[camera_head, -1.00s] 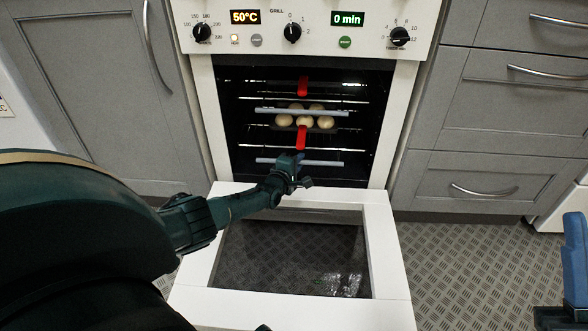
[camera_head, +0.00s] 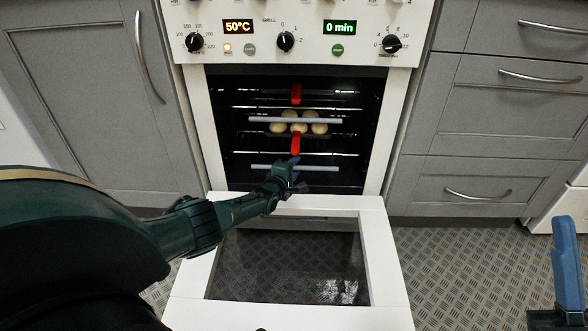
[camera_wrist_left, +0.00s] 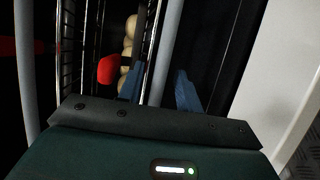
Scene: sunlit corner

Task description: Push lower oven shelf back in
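The oven (camera_head: 297,140) stands open with its door (camera_head: 385,260) folded down. The lower shelf shows as a grey front bar (camera_head: 318,168) low in the cavity. A red piece (camera_head: 296,145) shows above that bar. My left gripper (camera_head: 287,170) reaches over the door to the lower bar. In the left wrist view its two blue fingers (camera_wrist_left: 158,88) are apart, with a grey bar (camera_wrist_left: 164,45) running between them. I cannot tell whether they touch it. My right gripper (camera_head: 567,265) shows only partly at the right edge, away from the oven.
The upper shelf's grey bar (camera_head: 280,121) is above, with several pale buns (camera_head: 298,127) on a tray behind it and another red piece (camera_head: 296,93). Grey cabinets and drawers (camera_head: 490,110) flank the oven. Patterned floor (camera_head: 465,270) is clear to the right of the door.

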